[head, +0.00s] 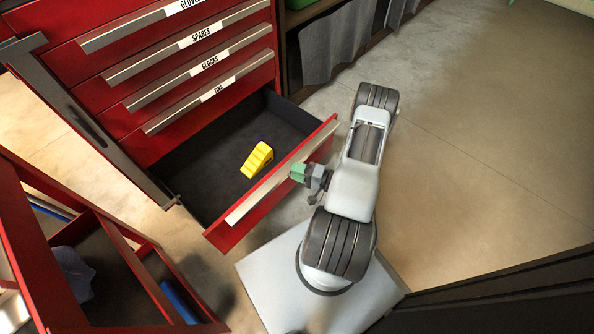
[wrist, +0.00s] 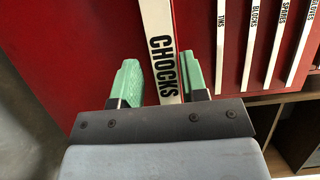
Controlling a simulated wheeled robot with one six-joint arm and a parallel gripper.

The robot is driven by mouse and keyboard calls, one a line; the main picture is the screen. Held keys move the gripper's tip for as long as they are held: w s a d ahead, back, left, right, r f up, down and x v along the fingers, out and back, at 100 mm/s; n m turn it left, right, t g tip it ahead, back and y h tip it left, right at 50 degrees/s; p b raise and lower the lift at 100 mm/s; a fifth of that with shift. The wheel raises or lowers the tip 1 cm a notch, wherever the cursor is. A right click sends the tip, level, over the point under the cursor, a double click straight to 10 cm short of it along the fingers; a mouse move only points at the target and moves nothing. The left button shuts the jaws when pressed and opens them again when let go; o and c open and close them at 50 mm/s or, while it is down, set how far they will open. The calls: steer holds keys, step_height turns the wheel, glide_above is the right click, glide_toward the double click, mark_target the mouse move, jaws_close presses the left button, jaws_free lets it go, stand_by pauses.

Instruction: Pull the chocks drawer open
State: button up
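The chocks drawer (head: 222,234) is the lowest drawer of the red cabinet and stands well open. Its dark inside (head: 215,160) shows, with a yellow ridged chock (head: 257,160) lying in it. Its pale handle strip (head: 262,191) runs along the front edge; in the wrist view the strip (wrist: 160,50) reads CHOCKS. My gripper (head: 298,172) is at the right part of this handle. In the wrist view my gripper's green fingers (wrist: 165,82) stand apart, one on each side of the strip, with red showing between fingers and strip. Whether they touch it is hard to tell.
Drawers marked GLOVES, SPARES, BLOCKS (head: 200,80) and TINS or similar above are shut. A red open-topped trolley (head: 125,250) stands at the lower left, near the drawer's front corner. Shelving with grey cloth (head: 335,45) is behind. The floor (head: 480,150) at right is clear.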

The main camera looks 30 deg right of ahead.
steer(key=shift+o, duration=0.5)
steer(key=shift+d+r, duration=0.1)
steer(key=p+v, duration=0.2)
steer(key=v, duration=1.1)
steer(key=shift+s+d+p, duration=0.25)
steer(key=shift+p, duration=0.05)
